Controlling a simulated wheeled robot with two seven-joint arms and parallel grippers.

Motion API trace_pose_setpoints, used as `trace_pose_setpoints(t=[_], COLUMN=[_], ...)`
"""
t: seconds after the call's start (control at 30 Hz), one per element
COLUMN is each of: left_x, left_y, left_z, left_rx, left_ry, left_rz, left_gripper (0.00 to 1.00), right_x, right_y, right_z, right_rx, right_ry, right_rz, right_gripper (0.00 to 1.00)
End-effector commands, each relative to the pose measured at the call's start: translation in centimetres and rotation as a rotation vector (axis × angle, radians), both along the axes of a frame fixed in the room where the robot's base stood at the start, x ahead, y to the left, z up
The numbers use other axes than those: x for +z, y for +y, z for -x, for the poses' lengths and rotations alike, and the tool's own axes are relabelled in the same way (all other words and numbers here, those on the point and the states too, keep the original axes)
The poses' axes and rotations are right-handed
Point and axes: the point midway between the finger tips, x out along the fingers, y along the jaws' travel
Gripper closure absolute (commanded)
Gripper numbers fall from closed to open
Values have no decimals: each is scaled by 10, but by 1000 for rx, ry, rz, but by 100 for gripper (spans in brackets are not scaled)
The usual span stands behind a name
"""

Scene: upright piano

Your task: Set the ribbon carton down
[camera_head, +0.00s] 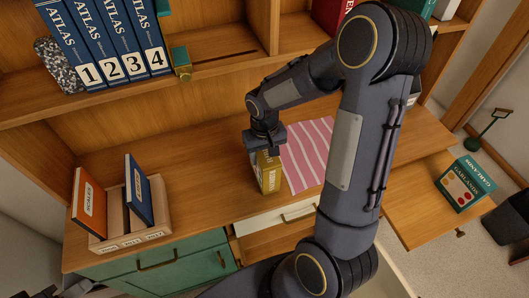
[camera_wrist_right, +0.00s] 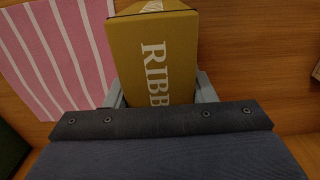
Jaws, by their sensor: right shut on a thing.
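The ribbon carton (camera_head: 268,176) is a yellow-brown box at the middle of the wooden desk top, at the left edge of a pink striped cloth. In the right wrist view the carton (camera_wrist_right: 155,58) shows white letters reading "RIBB". My right gripper (camera_head: 264,150) comes down from above and is shut on the carton, with a finger on each side of it in the wrist view. I cannot tell whether the carton's underside touches the desk. My left gripper is not in view.
The pink striped cloth (camera_head: 307,152) lies right of the carton. A wooden organizer (camera_head: 158,217) with orange and blue books stands at left. A Garlands box (camera_head: 464,184) sits on a side leaf at right. Bare desk (camera_head: 200,165) lies left of the carton.

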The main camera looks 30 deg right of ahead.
Motion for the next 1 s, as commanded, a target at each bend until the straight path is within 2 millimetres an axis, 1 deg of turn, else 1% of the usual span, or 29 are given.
trace_pose_setpoints(t=[0.13, 0.27, 0.3, 0.43, 0.67, 0.8, 0.83, 0.93, 1.0], left_x=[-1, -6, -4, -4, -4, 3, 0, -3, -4], left_y=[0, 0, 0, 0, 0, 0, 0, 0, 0], left_z=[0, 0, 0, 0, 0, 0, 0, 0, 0], left_rx=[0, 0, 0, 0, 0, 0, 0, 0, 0], left_ry=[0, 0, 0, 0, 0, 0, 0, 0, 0], left_rz=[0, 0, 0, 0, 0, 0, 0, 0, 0], left_gripper=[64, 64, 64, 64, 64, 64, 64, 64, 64], right_x=[0, -5, -3, -3, -3, 4, 5, 21, 36], right_y=[0, 0, 0, 0, 0, 0, 0, 0, 0], right_z=[0, 0, 0, 0, 0, 0, -1, -1, -1], right_rx=[0, 0, 0, 0, 0, 0, -1, -1, -1], right_ry=[-1, -1, 0, 0, 0, 0, -3, -5, -8], right_rz=[0, 0, 0, 0, 0, 0, 1, 0, 1], right_gripper=[82, 82, 45, 28, 28, 28, 28, 28, 28])
